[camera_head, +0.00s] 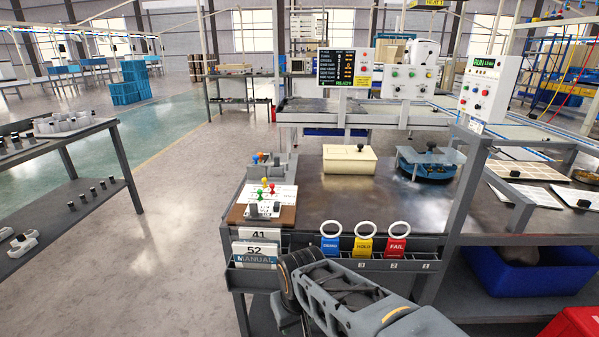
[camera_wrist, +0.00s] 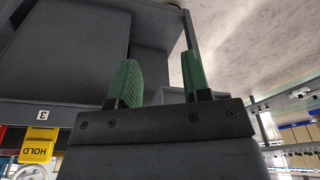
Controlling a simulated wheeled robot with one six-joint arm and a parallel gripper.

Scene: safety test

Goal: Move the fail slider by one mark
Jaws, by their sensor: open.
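The fail slider (camera_head: 397,247) is a red tag marked FAIL with a white ring on top, at the right of a dark rail (camera_head: 345,264) on the bench's front edge. Small number plates 3, 2 and 1 sit along the rail below the tags. The yellow HOLD slider (camera_head: 364,246) and the blue DEMO slider (camera_head: 330,245) stand to its left. In the wrist view the HOLD tag (camera_wrist: 38,146) is upside down at the lower left. My gripper (camera_wrist: 158,75) shows green fingers, open with nothing between them. My arm covers the rail's lower front in the head view.
Manual cards (camera_head: 255,255) hang left of the rail. On the bench are a cream box (camera_head: 349,160), a blue round fixture (camera_head: 428,163) and a board with coloured knobs (camera_head: 262,203). A grey post rises right of the rail. A blue bin (camera_head: 530,272) sits lower right.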

